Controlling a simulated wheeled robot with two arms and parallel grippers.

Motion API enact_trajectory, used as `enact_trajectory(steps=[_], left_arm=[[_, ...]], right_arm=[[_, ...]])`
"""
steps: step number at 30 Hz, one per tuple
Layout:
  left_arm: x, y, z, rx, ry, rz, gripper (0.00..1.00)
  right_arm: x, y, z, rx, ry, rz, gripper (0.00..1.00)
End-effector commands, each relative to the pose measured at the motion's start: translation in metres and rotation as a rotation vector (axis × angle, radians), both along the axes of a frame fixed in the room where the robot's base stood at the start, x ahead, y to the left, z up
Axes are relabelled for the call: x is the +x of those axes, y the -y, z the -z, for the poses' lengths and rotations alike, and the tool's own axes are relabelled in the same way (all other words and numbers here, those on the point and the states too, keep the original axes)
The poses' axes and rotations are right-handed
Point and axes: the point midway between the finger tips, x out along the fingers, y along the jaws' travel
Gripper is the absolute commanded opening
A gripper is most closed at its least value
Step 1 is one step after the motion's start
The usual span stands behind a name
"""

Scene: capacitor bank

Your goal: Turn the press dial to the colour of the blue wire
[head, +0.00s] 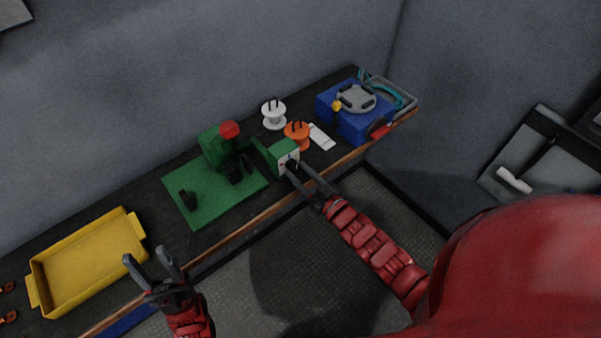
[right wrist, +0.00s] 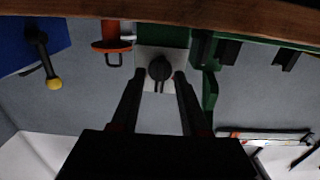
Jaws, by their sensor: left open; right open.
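The green press (head: 217,150) with a red top stands on a green base plate (head: 240,190) on the bench. A green box with a pale panel (head: 283,158) is at its right side. In the right wrist view a round black dial (right wrist: 160,68) sits on this pale panel (right wrist: 147,54). My right gripper (head: 289,168) is open, with its fingertips at the panel, one on each side of the dial; contact cannot be told. My left gripper (head: 150,257) is open and empty near the yellow tray. I cannot make out a blue wire or the dial's colour marks.
A yellow tray (head: 137,222) lies at the left of the bench. White (head: 273,121) and orange (head: 297,142) spools stand behind the press box. A blue box (head: 345,122) and a grey tray with a teal coil (head: 405,96) are at the right end.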

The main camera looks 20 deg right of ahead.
Motion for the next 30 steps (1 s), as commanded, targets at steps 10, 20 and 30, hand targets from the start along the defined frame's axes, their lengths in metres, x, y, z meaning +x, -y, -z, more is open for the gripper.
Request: enact_trajectory(steps=[10, 20, 30], left_arm=[[0.000, 0.000, 0.008, 0.000, 0.000, 0.000, 0.50], [0.000, 0.000, 0.008, 0.000, 0.000, 0.000, 0.50], [0.000, 0.000, -0.017, 0.000, 0.000, 0.000, 0.50]], right_arm=[[-0.032, 0.012, 0.002, 0.001, 0.000, 0.002, 0.45], [-0.106, 0.040, 0.001, -0.002, -0.003, 0.006, 0.45], [-0.159, 0.059, -0.001, 0.000, -0.004, 0.004, 0.45]])
